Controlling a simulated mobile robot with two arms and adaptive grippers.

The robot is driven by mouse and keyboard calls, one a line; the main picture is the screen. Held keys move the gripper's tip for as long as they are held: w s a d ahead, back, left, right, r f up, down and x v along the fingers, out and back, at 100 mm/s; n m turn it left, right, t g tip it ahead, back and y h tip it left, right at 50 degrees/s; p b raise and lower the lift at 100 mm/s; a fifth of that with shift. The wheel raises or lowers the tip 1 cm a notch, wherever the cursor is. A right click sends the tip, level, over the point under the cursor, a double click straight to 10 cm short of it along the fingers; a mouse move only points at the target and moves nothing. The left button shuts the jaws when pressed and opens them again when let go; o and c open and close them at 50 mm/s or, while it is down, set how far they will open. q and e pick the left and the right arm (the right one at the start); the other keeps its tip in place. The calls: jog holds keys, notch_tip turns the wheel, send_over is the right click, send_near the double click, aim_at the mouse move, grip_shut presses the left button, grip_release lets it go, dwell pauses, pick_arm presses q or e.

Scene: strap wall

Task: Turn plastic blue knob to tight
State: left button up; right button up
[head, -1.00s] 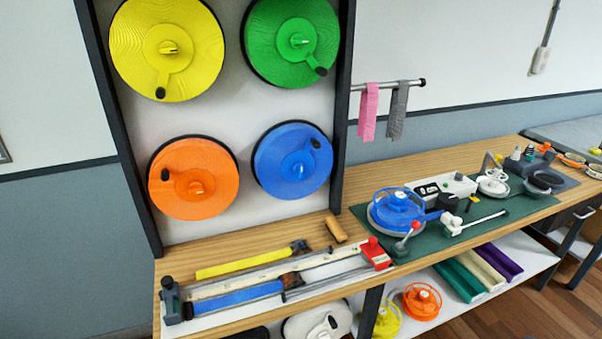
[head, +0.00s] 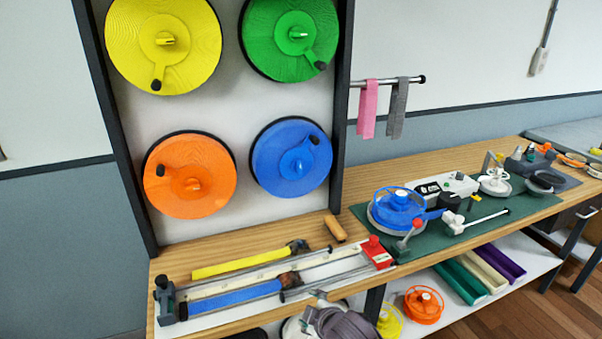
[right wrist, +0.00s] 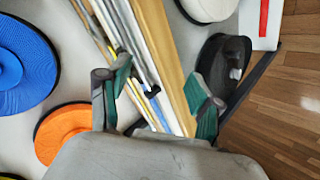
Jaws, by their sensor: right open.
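The blue disc (head: 290,158) hangs at the lower right of the wall board. It has a raised blue centre knob (head: 298,166) and a crank arm whose dark grip points to the upper right. The blue disc (right wrist: 18,65) is partly cut off at the left in the right wrist view. A blue spoked wheel (head: 400,200) sits on the bench. My right gripper (head: 318,303) enters at the bottom of the head view, low in front of the bench and well below the disc. Its green-padded fingers (right wrist: 158,100) are apart and empty. My left gripper is out of view.
Yellow (head: 190,60), green (head: 270,50) and orange (head: 215,160) discs share the board. A rail fixture with a blue strap (head: 235,298) lies along the bench (head: 186,264) below. A wooden handle (head: 336,228) lies near the board's foot. Open air lies before the discs.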

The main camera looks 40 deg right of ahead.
jog(key=w+d+r+n+t+h, duration=0.1)
jog(key=w+d+r+n+t, duration=0.1)
jog(key=w+d+r, duration=0.3)
jog(key=w+d+r+n+t, duration=0.2)
jog(key=w+d+r+t, duration=0.15)
jog(key=r, duration=0.35)
jog(key=n+t+h, duration=0.1)
jog(key=n+t, duration=0.1)
jog(key=n, duration=0.1)
send_near(300, 169)
jog(key=p+x, duration=0.2)
jog(key=x, duration=0.6)
jog(key=shift+w+d, duration=0.2)
jog(key=shift+w, duration=0.55)
jog(key=shift+f, duration=0.1)
jog(key=c, duration=1.1)
